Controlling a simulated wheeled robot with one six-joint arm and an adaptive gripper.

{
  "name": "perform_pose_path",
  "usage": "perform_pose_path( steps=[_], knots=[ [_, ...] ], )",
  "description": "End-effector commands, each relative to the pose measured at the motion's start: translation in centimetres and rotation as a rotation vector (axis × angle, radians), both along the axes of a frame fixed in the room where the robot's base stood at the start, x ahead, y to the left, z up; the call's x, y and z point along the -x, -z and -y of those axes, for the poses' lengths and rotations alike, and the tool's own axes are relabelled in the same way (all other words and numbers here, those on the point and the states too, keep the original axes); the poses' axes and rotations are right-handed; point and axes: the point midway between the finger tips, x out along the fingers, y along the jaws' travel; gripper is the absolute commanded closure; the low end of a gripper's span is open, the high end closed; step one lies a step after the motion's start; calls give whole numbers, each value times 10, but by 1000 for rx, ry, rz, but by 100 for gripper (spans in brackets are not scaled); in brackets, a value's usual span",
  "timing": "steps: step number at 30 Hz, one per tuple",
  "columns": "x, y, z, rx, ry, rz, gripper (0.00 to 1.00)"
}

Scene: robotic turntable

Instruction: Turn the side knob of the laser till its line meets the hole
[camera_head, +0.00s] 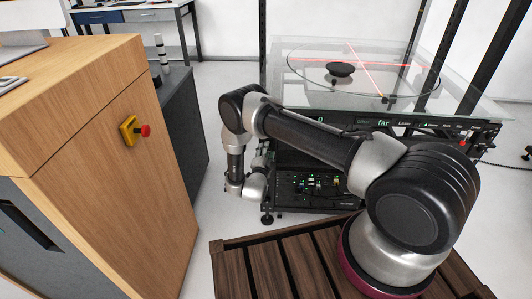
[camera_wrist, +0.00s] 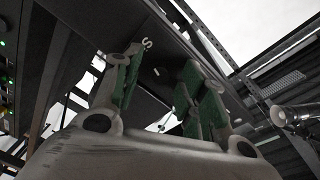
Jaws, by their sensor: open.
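The turntable (camera_head: 415,84) has a clear top at the back right in the head view. Two red laser lines (camera_head: 312,61) cross on it near a small black round piece (camera_head: 340,69). A small orange spot (camera_head: 382,96) lies at the near end of one line. Its front panel shows the lit word "far" (camera_head: 383,122). I cannot make out the laser's side knob or the hole. My gripper (camera_wrist: 163,88) is open in the wrist view, its green-padded fingers apart beneath a dark panel marked "S" (camera_wrist: 147,43). Nothing shows clearly between them. In the head view the fingers cannot be made out.
A wooden cabinet (camera_head: 105,170) with a red button on a yellow box (camera_head: 130,130) stands at the left. A panel with small lights (camera_head: 310,184) sits under the turntable. Dark posts (camera_head: 455,50) rise at its corners. Floor shows between the cabinet and turntable.

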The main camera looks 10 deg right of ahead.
Motion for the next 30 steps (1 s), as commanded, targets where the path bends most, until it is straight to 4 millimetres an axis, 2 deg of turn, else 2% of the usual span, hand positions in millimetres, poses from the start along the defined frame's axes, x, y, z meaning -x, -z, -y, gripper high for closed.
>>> perform_pose_path(
  steps=[5,12,18,23,30],
  knots=[
    [17,0,-9,1,-3,-2,58],
    [67,-2,-31,2,-5,-3,58],
    [98,-4,-44,2,-3,-1,58],
    [109,-4,-48,1,-1,-1,58],
    [110,-4,-48,1,-1,-1,58]
  ],
)
